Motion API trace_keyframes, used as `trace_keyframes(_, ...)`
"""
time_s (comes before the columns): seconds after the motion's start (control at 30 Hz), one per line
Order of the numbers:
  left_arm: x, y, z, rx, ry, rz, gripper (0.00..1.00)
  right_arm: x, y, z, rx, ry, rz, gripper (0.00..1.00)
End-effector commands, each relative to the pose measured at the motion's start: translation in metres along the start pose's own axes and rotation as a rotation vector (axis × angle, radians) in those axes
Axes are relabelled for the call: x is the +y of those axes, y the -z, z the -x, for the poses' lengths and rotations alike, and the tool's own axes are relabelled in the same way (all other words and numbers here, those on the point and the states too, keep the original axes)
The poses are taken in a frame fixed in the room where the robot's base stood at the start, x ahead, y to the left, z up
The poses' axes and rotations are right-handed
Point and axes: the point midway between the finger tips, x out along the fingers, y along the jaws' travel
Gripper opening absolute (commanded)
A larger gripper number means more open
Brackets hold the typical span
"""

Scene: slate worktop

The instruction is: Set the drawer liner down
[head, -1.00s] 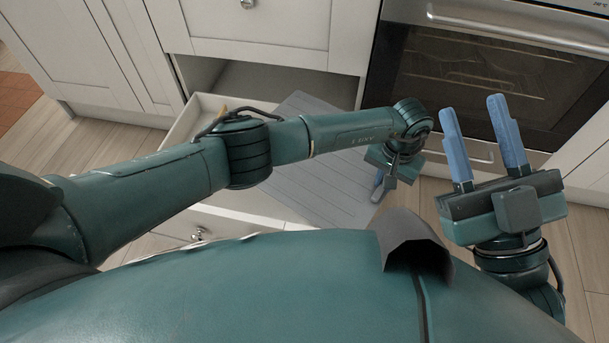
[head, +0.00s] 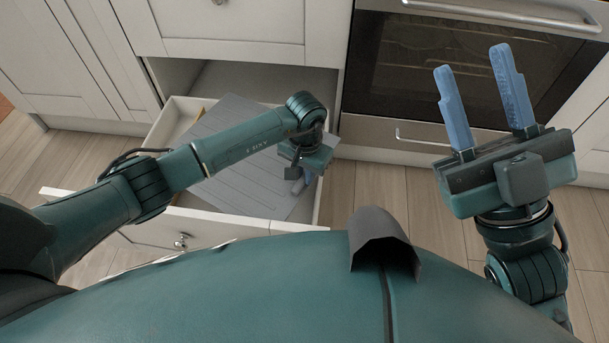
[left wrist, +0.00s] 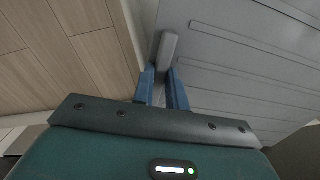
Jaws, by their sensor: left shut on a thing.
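The drawer liner (head: 250,192) is a flat grey ribbed sheet, turned at an angle over the open white drawer (head: 192,224). In the head view my left forearm crosses over it and hides part of it. My left gripper (head: 300,186) is at the liner's right side, near the drawer's right wall. In the left wrist view the liner (left wrist: 240,75) fills the right, and the blue fingers (left wrist: 164,74) are shut on a grey grip piece at its edge. I cannot tell whether the liner touches the drawer. My right gripper (head: 470,60) is open and empty, fingers upward.
An oven (head: 430,75) with a bar handle stands behind, right of the drawer. White cabinet fronts (head: 70,60) are at the left. Wooden floor (head: 375,180) is clear right of the drawer.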

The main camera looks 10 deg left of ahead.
Motion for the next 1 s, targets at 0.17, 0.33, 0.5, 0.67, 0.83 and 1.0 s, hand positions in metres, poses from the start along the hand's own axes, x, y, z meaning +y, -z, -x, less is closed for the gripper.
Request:
trace_keyframes(0.17, 0.0, 0.0, -0.001, 0.001, 0.001, 0.0, 0.0, 0.0, 0.001, -0.001, 0.008, 0.0, 0.004, 0.36)
trace_keyframes(0.33, 0.0, 0.001, -0.002, 0.001, 0.001, 0.0, 0.0, 0.0, 0.001, -0.001, 0.006, 0.0, 0.003, 0.36)
trace_keyframes(0.5, 0.0, 0.001, -0.007, 0.001, 0.002, 0.0, 0.0, 0.0, 0.001, -0.001, 0.005, 0.0, 0.002, 0.36)
trace_keyframes(0.67, 0.0, 0.001, -0.012, 0.001, 0.002, 0.001, 0.0, 0.0, 0.001, -0.001, 0.005, 0.0, 0.002, 0.36)
trace_keyframes(0.83, 0.0, 0.0, -0.013, 0.001, 0.0, 0.001, 0.19, 0.0, 0.001, 0.0, 0.005, 0.0, 0.002, 0.36)
trace_keyframes(1.0, 0.0, 0.0, -0.013, 0.001, 0.0, 0.001, 0.33, 0.0, 0.001, 0.0, 0.005, 0.0, 0.002, 0.36)
